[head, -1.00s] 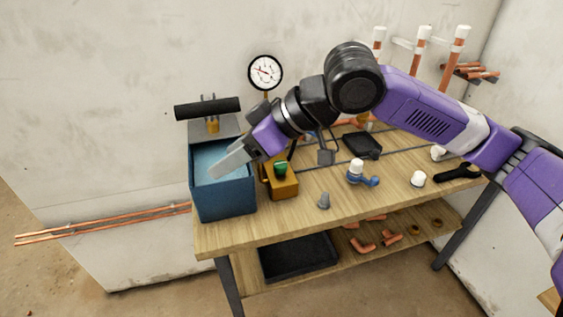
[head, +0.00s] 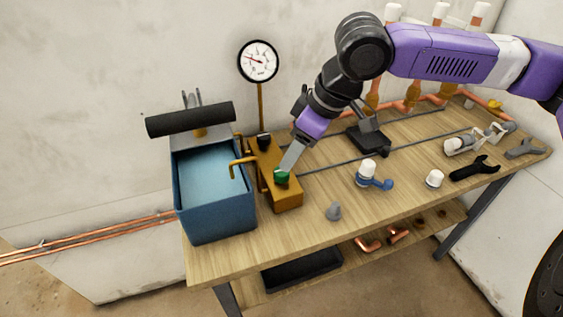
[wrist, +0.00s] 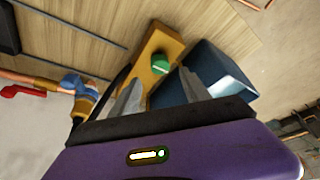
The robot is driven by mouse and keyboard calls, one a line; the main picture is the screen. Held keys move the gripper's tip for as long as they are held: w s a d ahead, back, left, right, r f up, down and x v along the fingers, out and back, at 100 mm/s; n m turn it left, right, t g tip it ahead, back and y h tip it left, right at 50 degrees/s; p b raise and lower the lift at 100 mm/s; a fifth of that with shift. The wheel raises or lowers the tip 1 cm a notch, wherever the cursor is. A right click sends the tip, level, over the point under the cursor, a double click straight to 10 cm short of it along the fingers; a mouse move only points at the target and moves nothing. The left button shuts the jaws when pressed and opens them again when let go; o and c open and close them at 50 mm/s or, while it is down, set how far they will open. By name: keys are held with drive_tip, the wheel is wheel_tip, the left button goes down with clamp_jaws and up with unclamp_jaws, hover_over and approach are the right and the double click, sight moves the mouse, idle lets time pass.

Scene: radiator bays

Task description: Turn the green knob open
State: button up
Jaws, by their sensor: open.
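The green knob (head: 281,177) sits on top of the yellow-brown block (head: 288,198) on the workbench, beside the blue tank. My gripper (head: 286,166) points down at the knob in the head view, with its fingertips just above or beside it; contact cannot be told. In the wrist view the green knob (wrist: 160,65) shows beyond the fingers, near the gap between the tips (wrist: 157,84). The jaws are open and hold nothing. The fingers hide part of the block behind the knob.
The blue tank (head: 218,214) with a black-handled lever (head: 190,119) stands left of the block. A pressure gauge (head: 258,61) rises behind. The bench front is mostly clear.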

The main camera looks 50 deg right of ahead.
sight(282, 175)
drive_tip(key=x, duration=0.6)
drive_tip(key=shift+w+f+b, duration=0.2)
drive_tip(key=shift+f+b, duration=0.05)
drive_tip(key=shift+b, duration=0.1)
drive_tip(key=shift+a, duration=0.1)
clamp_jaws()
